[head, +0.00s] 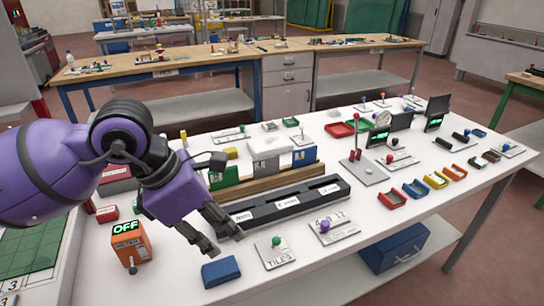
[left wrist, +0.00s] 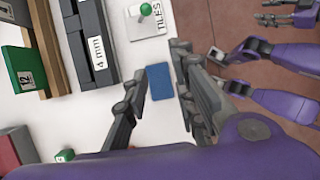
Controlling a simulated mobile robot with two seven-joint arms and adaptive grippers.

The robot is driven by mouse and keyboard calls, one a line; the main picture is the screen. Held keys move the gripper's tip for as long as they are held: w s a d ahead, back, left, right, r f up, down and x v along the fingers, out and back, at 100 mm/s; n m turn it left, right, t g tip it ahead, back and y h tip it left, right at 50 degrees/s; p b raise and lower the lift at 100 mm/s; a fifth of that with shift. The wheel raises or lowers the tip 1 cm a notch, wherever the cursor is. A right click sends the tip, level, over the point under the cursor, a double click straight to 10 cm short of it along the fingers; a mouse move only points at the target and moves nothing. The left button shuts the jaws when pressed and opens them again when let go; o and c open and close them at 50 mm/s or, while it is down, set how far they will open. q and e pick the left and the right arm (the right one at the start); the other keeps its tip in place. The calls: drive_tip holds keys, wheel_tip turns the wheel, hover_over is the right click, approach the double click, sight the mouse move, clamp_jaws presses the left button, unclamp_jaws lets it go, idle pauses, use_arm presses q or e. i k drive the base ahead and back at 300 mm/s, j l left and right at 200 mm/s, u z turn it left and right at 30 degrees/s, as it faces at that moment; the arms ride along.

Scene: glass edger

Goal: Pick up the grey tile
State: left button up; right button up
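The grey tile (head: 265,166) stands upright in the wooden rack (head: 262,183), between a green tile (head: 223,178) and a blue tile (head: 304,157), in the head view. My left gripper (head: 222,229) is open and empty, in front of and to the left of the rack, near the end of the black slotted rack (head: 288,204). In the left wrist view, a blue block (left wrist: 159,82) shows between its fingers on the table below. My right gripper (left wrist: 270,11) shows small at the top right with fingers apart.
A lever plate marked TILES (head: 275,252) and another with a purple knob (head: 326,227) lie right of the blue block. An orange box with an OFF display (head: 131,246) stands left of my gripper. Small coloured trays (head: 437,180) sit farther right. Bare white table lies among them.

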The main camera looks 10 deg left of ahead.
sight(265, 168)
drive_tip(key=i, duration=1)
